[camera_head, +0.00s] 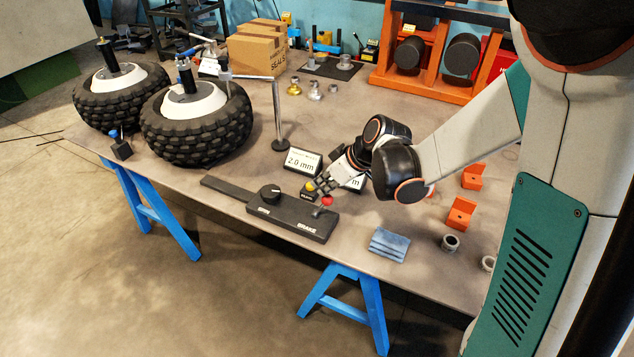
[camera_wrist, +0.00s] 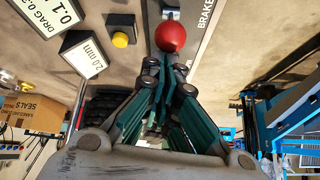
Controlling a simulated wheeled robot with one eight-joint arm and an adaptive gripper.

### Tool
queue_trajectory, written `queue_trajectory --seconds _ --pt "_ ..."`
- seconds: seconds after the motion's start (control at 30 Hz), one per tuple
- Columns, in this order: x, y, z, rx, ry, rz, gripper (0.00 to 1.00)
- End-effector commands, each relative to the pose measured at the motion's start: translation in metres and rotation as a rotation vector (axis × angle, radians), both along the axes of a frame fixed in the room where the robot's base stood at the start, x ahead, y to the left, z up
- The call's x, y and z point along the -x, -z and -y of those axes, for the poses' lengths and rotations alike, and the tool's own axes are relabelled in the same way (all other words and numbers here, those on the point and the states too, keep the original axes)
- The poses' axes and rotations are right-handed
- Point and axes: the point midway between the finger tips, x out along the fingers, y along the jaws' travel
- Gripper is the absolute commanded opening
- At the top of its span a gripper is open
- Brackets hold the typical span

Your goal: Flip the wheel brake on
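The brake lever, with a round red knob (camera_head: 327,201), stands on a dark control panel (camera_head: 290,213) at the table's front edge, by the printed word BRAKE. In the wrist view the red knob (camera_wrist: 170,36) is just beyond my fingertips. My gripper (camera_head: 322,187) is above and behind the knob in the head view, pointing down at it. In the wrist view my gripper (camera_wrist: 166,66) has its fingers drawn together with nothing held between them. I cannot tell whether the tips touch the knob. The lever's shaft is partly hidden in the wrist view.
A black dial (camera_head: 270,194) sits on the same panel. A yellow button (camera_head: 310,186) and a 2.0 mm sign (camera_head: 302,162) stand close behind. Two large tyres (camera_head: 197,130) are at left.

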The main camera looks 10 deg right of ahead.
Motion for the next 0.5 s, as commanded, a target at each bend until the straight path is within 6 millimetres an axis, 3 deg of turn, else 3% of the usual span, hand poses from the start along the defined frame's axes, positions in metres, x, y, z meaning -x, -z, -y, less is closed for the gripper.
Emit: queue_trajectory --seconds 0.5 --pt "0.0099 0.0053 0.01 0.01 0.002 -0.01 0.0"
